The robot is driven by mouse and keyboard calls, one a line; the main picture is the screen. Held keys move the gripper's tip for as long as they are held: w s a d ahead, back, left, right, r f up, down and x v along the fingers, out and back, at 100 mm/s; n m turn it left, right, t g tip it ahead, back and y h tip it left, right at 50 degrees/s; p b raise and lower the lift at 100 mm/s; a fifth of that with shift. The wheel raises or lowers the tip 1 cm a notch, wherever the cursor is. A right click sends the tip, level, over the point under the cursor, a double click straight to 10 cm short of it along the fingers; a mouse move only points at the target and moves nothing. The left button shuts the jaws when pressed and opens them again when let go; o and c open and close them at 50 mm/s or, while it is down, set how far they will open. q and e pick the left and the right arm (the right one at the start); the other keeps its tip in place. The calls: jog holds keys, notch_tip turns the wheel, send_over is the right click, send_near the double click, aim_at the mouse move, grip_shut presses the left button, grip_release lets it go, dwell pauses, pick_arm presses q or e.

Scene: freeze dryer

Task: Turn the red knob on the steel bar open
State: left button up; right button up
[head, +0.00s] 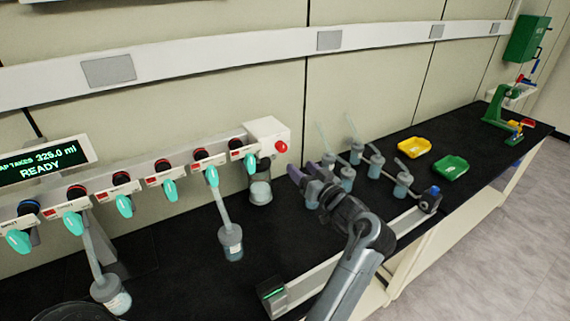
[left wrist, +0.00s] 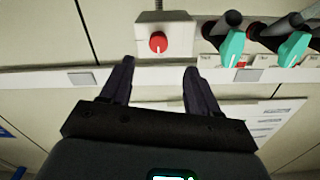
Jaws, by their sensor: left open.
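The red knob (head: 281,147) is a small round knob on a white box (head: 262,132) at the right end of the steel bar (head: 140,170). In the left wrist view the red knob (left wrist: 158,42) lies ahead of my fingertips, roughly centred between them. My left gripper (head: 302,180) is open and empty, a little right of and below the knob in the head view. In the left wrist view its two dark fingers (left wrist: 159,68) are spread apart, with a visible gap to the knob. My right gripper does not show.
Several teal-handled valves (head: 168,190) line the bar to the left, some with flasks hanging. A clear jar (head: 260,188) stands below the box. Several small flasks (head: 356,152), a yellow tray (head: 414,147) and a green tray (head: 450,167) stand to the right.

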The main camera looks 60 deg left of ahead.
aim_at(283, 149)
pick_arm(q)
jog(key=a, duration=1)
jog(key=shift+w+a+r+p, duration=0.2)
jog(key=shift+a+r+p, duration=0.05)
jog(key=shift+a+p, duration=0.1)
jog(key=shift+c, duration=0.4)
jog(key=c, duration=1)
